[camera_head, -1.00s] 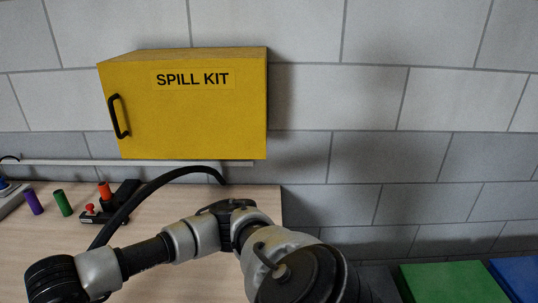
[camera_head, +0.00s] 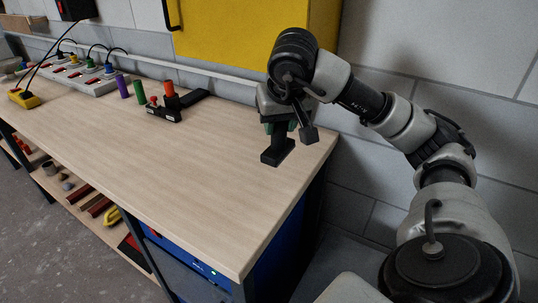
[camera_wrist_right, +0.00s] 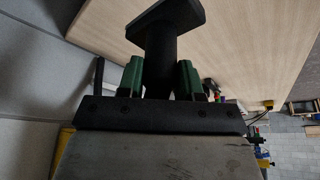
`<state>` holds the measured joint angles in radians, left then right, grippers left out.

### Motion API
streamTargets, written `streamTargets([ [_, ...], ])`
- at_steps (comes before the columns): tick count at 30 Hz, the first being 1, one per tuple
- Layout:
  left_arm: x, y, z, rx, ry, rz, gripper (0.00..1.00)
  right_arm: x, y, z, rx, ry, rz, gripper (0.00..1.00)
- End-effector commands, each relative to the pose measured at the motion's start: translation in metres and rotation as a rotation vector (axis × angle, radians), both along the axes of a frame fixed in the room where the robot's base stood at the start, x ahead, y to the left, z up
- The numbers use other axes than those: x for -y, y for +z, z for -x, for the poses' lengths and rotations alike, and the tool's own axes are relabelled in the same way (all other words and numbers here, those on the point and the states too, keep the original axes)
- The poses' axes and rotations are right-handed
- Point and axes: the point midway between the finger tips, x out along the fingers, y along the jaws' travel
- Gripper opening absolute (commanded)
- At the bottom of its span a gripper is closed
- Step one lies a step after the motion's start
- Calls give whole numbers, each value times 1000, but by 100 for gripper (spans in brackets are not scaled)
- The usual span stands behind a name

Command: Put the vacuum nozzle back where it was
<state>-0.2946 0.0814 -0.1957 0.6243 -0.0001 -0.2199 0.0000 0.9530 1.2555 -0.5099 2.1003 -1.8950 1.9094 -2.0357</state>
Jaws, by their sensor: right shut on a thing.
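The vacuum nozzle (camera_head: 276,154) is a black piece with a narrow tube and a wide flat foot. It is upright at the right end of the wooden bench (camera_head: 190,165), foot down, at or just above the surface; I cannot tell if it touches. My right gripper (camera_head: 280,128) is shut on its tube from above. In the right wrist view the tube (camera_wrist_right: 161,62) sits between the two green fingers (camera_wrist_right: 160,80), with the flat foot beyond them. My left gripper is not in view.
A black tool with red and orange parts (camera_head: 165,110), a green cylinder (camera_head: 140,91) and a purple cylinder (camera_head: 122,87) stand left of the nozzle. A power strip (camera_head: 90,80) and yellow meter (camera_head: 24,98) are farther left. A yellow cabinet (camera_head: 230,35) hangs behind. The bench's front middle is clear.

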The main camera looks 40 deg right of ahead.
Motion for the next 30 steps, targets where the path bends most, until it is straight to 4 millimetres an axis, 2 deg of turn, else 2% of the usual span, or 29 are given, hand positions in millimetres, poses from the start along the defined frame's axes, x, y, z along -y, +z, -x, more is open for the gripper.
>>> streamTargets([
  [9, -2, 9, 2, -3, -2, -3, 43, 35, -41, -61, -6, -2, -4, 16],
  [15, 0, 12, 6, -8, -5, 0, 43, 51, -60, -86, -4, 0, -2, 16],
  [19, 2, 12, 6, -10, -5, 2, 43, 54, -67, -91, -4, 2, 0, 16],
  [27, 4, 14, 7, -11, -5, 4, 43, 54, -102, -91, -4, 2, 0, 16],
  [30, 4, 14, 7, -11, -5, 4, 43, 54, -104, -91, -1, 2, 2, 16],
])
